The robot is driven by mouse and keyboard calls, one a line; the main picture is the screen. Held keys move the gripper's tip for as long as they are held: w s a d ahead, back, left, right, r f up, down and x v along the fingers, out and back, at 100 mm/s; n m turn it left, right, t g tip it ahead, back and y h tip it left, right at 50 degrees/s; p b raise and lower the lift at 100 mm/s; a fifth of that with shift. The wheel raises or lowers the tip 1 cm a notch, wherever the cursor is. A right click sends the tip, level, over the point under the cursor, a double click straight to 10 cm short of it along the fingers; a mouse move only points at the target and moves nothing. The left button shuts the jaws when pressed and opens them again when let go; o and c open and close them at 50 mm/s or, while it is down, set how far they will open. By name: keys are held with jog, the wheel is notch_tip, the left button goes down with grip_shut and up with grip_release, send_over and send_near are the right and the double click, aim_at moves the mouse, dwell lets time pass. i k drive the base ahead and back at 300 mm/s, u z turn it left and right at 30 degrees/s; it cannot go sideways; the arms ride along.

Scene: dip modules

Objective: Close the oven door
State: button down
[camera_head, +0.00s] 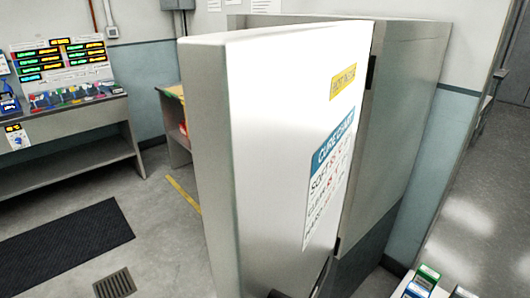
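The oven door (270,150) is a tall, thick white panel that fills the middle of the view. It bears a yellow label and a blue-headed cure chart. It stands open, swung out towards me from the grey oven body (405,120), with dark hinge pieces along its right edge. The inside of the oven is hidden behind the door. A dark part at the bottom of the door is too cut off to identify. My gripper is not in view.
A grey bench (75,125) with colourful bins stands at the left wall. A black mat (65,245) and a floor drain (115,284) lie on the open floor at left. Small boxes (425,280) show at bottom right. A wall stands close behind the oven.

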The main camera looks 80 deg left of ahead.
aim_at(273, 114)
jog(key=u, duration=2.05)
